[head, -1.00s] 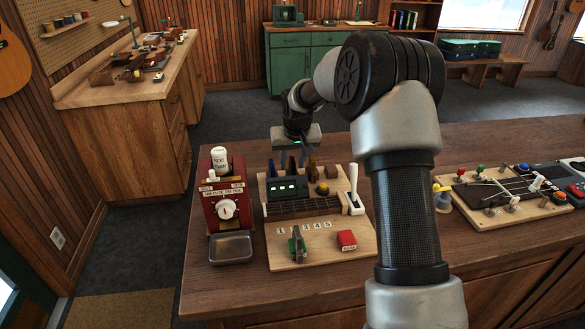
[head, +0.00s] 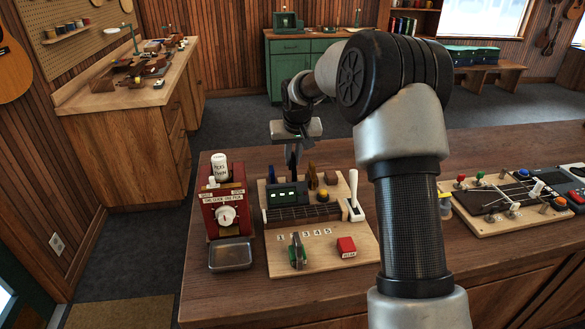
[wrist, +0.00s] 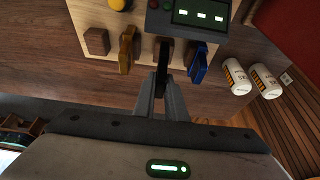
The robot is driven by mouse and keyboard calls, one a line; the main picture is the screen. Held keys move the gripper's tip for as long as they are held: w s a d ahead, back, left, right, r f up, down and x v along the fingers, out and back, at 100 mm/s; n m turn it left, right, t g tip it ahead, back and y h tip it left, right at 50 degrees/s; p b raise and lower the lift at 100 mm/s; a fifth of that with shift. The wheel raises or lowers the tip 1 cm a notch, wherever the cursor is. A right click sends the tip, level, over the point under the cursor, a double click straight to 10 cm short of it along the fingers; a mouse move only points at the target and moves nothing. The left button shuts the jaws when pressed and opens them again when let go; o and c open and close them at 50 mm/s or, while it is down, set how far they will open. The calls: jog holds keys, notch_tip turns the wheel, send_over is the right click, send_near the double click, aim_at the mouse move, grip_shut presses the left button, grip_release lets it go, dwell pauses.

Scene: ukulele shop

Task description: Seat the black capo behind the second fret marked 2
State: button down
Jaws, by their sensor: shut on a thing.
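The black capo (wrist: 165,51) stands upright in the rack behind the small display box (wrist: 187,20). My gripper (wrist: 163,88) points down over the rack with its fingers shut on the black capo's near end. In the head view my gripper (head: 294,158) is at the back of the board. The fretboard (head: 303,212) lies in front of the display box.
A blue capo (wrist: 198,64) and a gold capo (wrist: 126,50) stand close on either side. A brown block (wrist: 97,42) is beyond the gold one. A white lever (head: 353,196) and a red block (head: 346,246) are on the board (head: 330,262). A red machine (head: 224,208) stands left.

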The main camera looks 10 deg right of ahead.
jog(key=r, duration=0.5)
jog(key=shift+s+a+r, duration=0.2)
jog(key=shift+s+r, duration=0.1)
jog(key=b, duration=0.2)
send_over(288, 209)
jog(key=s, duration=0.1)
notch_tip(288, 209, down, 2)
jog(key=shift+s+f+b, duration=0.15)
jog(key=shift+f+b, duration=0.8)
jog(key=shift+f, duration=0.65)
jog(key=shift+s+f+b, duration=0.1)
jog(key=shift+f+b, duration=0.8)
jog(key=shift+f, duration=0.65)
jog(key=shift+f+b, duration=0.65)
jog(key=c, duration=2.1)
grip_release()
jog(key=shift+r, duration=0.1)
